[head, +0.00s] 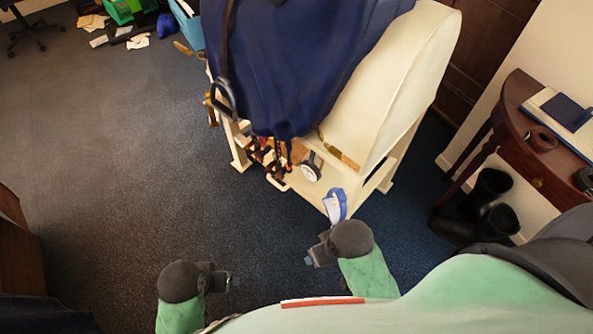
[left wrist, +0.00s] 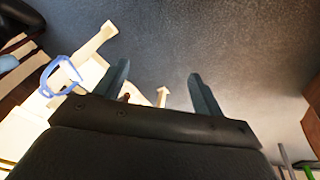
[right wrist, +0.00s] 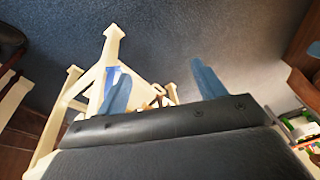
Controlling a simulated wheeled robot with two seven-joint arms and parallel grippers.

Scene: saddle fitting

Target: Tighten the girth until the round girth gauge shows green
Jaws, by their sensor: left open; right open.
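A round gauge (head: 311,170) with a pale face and dark rim sits on the near end of the cream stand; it is too small to tell its colour. Dark straps and buckles (head: 265,158), perhaps the girth, hang beside it, below the dark blue cover (head: 290,65). A metal stirrup (head: 222,97) hangs at the cover's left side. My left gripper (head: 230,281) is open and empty, well below and left of the stand. My right gripper (head: 313,257) is open and empty, nearer the stand but apart from the gauge. Open fingers show in the left wrist (left wrist: 158,69) and right wrist (right wrist: 157,67) views.
The cream stand (head: 420,60) fills the upper middle. A blue and white item (head: 335,205) is at its near corner. Green and blue boxes (head: 120,10) are far left. The left carpet is clear.

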